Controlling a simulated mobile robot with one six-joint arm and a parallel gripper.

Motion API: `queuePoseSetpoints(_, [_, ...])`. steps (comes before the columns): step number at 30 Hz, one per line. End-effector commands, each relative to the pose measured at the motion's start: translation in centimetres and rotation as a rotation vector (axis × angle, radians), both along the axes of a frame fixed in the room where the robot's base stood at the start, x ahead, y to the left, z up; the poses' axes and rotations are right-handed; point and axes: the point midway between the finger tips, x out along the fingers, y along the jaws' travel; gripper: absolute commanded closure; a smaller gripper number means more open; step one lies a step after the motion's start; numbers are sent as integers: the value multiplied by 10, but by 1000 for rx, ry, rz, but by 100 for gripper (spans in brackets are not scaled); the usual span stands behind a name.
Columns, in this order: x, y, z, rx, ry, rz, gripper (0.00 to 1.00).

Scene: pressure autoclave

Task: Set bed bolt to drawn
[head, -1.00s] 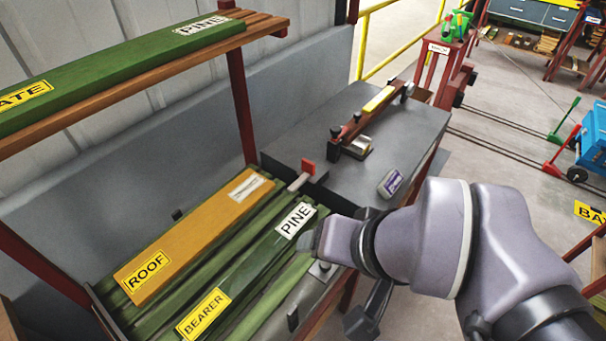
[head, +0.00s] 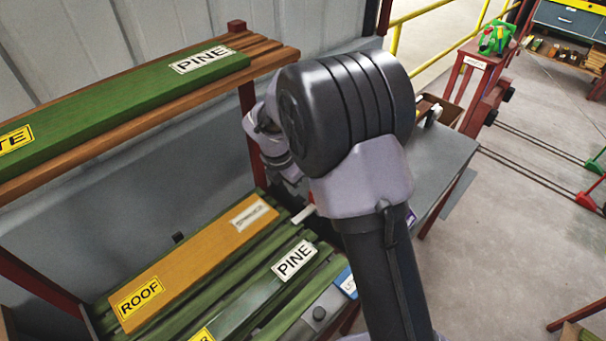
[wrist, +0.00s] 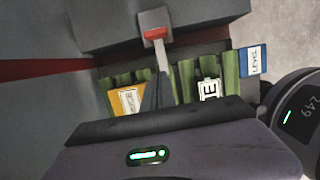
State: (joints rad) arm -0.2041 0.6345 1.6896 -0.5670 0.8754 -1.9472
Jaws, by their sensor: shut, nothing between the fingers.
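What looks like the bed bolt (wrist: 162,58) is a pale metal bar with a red end (wrist: 154,34), set in a grey block at the end of the timber bed. In the head view only a pale piece of the bar (head: 303,214) shows; my arm hides the red end. My gripper (wrist: 157,92) is shut and empty, pointing toward the bar in the wrist view. In the head view my gripper (head: 291,178) is mostly hidden behind my arm, above the bar. I cannot tell whether it touches the bar.
The bed holds green timbers, an orange ROOF board (head: 190,265) and a PINE label (head: 295,260). A shelf (head: 140,125) with a green board (head: 120,92) overhangs at left. A blue LEVEL label (wrist: 254,61) sits by the bed. The grey bench (head: 450,155) lies behind my arm.

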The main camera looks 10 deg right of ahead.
Motion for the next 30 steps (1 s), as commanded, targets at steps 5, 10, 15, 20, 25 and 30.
queuePoseSetpoints(5, [0, 0, -1, -1, 1, 4, 100])
queuePoseSetpoints(10, [0, -1, -5, 0, 2, 1, 100])
queuePoseSetpoints(15, [3, -7, -36, 0, 4, -1, 100])
queuePoseSetpoints(20, [8, -14, -71, 0, 3, -2, 100])
queuePoseSetpoints(25, [13, -21, -106, 1, 3, -1, 100])
queuePoseSetpoints(30, [29, -45, -100, 2, -1, -4, 100])
